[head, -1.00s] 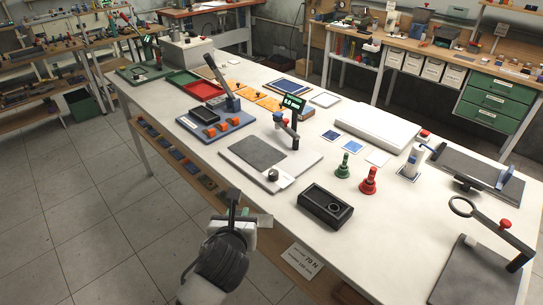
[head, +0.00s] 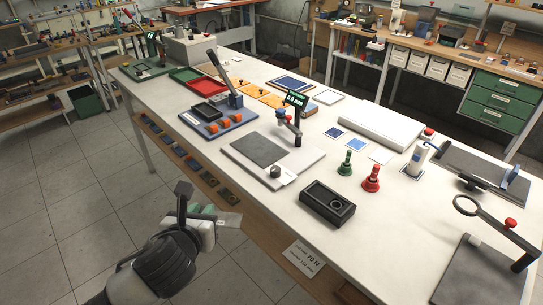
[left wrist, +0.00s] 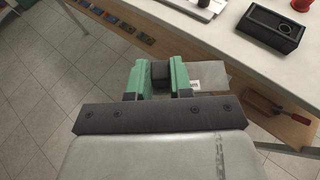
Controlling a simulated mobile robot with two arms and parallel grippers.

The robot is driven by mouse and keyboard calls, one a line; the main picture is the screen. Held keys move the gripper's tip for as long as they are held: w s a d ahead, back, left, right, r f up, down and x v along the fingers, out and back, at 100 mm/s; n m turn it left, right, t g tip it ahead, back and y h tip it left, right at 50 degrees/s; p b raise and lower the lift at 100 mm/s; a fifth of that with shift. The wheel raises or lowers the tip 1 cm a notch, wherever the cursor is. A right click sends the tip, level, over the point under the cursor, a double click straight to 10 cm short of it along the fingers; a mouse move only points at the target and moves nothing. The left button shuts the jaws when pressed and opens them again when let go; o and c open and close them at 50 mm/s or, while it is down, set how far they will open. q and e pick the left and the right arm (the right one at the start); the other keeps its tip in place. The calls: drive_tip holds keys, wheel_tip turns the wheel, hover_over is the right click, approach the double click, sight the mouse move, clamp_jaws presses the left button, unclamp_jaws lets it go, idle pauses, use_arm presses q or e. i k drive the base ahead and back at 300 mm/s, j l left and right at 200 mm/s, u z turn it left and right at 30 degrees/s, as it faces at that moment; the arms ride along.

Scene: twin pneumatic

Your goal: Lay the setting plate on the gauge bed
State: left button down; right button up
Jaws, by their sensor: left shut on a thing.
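My left gripper (head: 198,214) is in front of the table's near edge; its green fingers (left wrist: 161,78) show in the left wrist view. They are shut on a dark block-shaped grip (left wrist: 160,71). A flat grey plate with a small white label, which looks like the setting plate (left wrist: 214,76), extends to the right of the fingers; it also shows in the head view (head: 230,219). Part of it is hidden by the fingers. The gauge bed (head: 258,150), a dark grey surface on a pale base with a lit display above, is on the table and bare. My right gripper is not in view.
A black box with a ring inside (head: 328,204) stands right of the gauge. A green bell-shaped thing (head: 345,164) and a red one (head: 371,180) stand behind it. A blue tray with orange parts (head: 216,123) lies left of the gauge. A wooden shelf (head: 270,238) runs below the tabletop.

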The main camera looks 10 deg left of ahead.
sight(262, 149)
drive_tip(key=i+j+z, duration=0.2)
drive_tip(key=z, duration=0.3)
drive_tip(key=i+j+z, duration=0.1)
drive_tip(key=j+z, duration=0.4)
drive_tip(key=i+j+z, duration=0.1)
drive_tip(key=j, duration=0.5)
drive_tip(key=i+j+z, duration=0.1)
drive_tip(key=j, duration=1.05)
drive_tip(key=i+z, duration=0.05)
